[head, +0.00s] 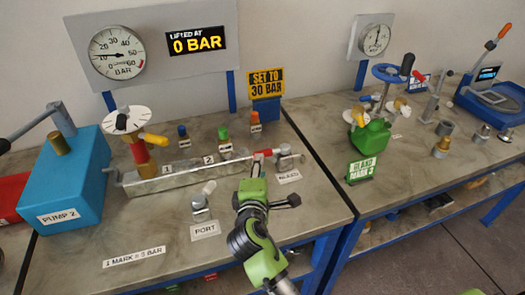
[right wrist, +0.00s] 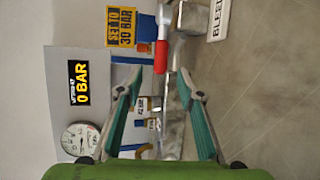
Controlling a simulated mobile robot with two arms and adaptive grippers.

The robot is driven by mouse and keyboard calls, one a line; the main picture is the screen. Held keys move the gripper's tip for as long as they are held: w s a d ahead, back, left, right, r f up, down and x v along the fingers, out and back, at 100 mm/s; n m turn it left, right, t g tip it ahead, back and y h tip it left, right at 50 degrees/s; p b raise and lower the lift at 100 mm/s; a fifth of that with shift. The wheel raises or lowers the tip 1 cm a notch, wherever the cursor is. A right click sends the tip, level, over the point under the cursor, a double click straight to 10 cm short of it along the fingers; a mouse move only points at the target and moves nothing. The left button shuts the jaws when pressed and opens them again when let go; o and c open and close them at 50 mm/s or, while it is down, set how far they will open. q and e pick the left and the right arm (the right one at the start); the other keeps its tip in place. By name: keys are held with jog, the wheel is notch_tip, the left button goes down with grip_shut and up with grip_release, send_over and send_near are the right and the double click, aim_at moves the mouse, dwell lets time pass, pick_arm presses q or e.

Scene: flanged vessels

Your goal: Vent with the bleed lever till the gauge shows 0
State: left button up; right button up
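The bleed lever has a red handle (head: 264,153) at the right end of the grey block, above the BLEED label (head: 289,176). The handle also shows in the right wrist view (right wrist: 162,57), just beyond and between the fingertips. My right gripper (head: 257,167) is close to it in the head view. The right wrist view shows that gripper (right wrist: 160,85) open, with nothing between its teal fingers. The round gauge (head: 116,53) stands on the back panel; its needle is too small to read surely.
A display (head: 195,40) reads "LIFTED AT 0 BAR"; a sign (head: 266,82) reads "SET TO 30 BAR". The blue pump 2 (head: 70,180) stands left. A PORT fitting (head: 201,207) is left of my arm. Colored valves line the block. The front tabletop is mostly clear.

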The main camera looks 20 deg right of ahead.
aim_at(269, 153)
jog(key=x, duration=0.4)
jog(key=shift+w+d, duration=0.15)
jog(key=shift+w, duration=0.05)
jog(key=x, duration=0.4)
jog(key=shift+f+p, duration=0.1)
jog(key=shift+p, duration=0.25)
jog(key=shift+w+d+f, duration=0.1)
jog(key=shift+w, duration=0.2)
jog(key=shift+w+d+f, duration=0.1)
jog(key=shift+w+d, duration=0.05)
jog(key=shift+w, duration=0.15)
pick_arm(q)
jog(key=shift+r, duration=0.5)
pick_arm(e)
grip_shut()
